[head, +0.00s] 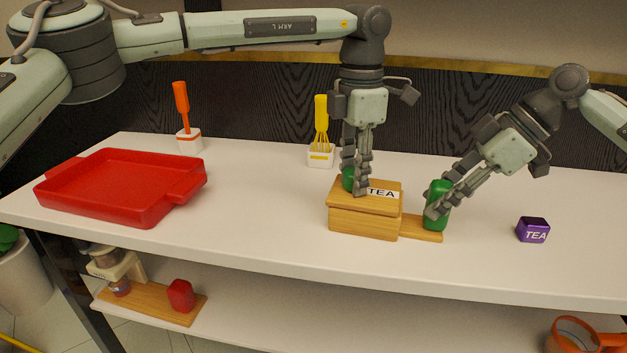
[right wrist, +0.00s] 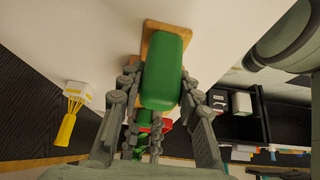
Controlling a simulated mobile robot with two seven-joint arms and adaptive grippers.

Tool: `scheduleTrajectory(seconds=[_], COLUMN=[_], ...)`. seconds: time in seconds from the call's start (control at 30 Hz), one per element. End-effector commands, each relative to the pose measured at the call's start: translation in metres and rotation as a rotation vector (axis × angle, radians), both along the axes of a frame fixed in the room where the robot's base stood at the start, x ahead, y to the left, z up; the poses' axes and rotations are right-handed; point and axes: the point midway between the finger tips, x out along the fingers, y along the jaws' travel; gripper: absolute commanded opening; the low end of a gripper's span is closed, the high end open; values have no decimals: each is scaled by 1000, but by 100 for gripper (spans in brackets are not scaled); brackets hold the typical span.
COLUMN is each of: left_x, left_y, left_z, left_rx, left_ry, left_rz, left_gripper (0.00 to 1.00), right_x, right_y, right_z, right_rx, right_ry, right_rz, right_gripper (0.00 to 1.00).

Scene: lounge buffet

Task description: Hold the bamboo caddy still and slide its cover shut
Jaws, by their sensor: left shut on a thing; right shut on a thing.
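The bamboo caddy (head: 365,223) stands on the white counter, its wooden cover (head: 343,196) with a TEA label on top. The cover lies over the box; I cannot tell whether a narrow gap remains. My left gripper (head: 359,183) is shut on the green knob (head: 348,178) on the cover and partly hides it. A low wooden board (head: 425,234) extends from the caddy's right side and carries an upright green handle (head: 439,190). My right gripper (head: 436,208) is shut on this handle. The right wrist view shows the green handle (right wrist: 165,72) between the fingers.
A red tray (head: 125,210) sits at the left. Orange (head: 190,138) and yellow (head: 320,152) utensils in white holders stand behind. A purple TEA box (head: 533,230) is at the right. The counter in front of the caddy is clear. A lower shelf holds a red object (head: 181,295).

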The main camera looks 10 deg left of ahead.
Motion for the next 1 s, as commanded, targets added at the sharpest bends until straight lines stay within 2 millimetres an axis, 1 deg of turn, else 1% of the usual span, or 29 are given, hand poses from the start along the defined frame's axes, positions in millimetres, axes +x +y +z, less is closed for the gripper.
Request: scheduleTrajectory(seconds=[0.03,0.07,0.13,0.2,0.57,1.0], left_x=[-3,-3,-3,-3,-2,-1], left_y=[-2,-2,-2,-1,0,-1], left_z=[-10,-10,-10,-10,-6,32], left_rx=[7,7,6,6,7,2], left_ry=[13,13,13,13,12,6], left_rz=[-3,-3,-3,-3,-1,0], left_gripper=[0,32,40,47,47,47], right_x=[0,0,0,0,1,1], right_y=[-1,-1,-1,-1,-1,-1], right_z=[-2,-2,-2,-2,-2,-3], right_rx=[-3,-2,-2,-2,-2,-3], right_ry=[1,1,1,1,0,2], right_rz=[-1,-1,-1,-1,-2,-2], right_gripper=[0,0,0,0,0,0])
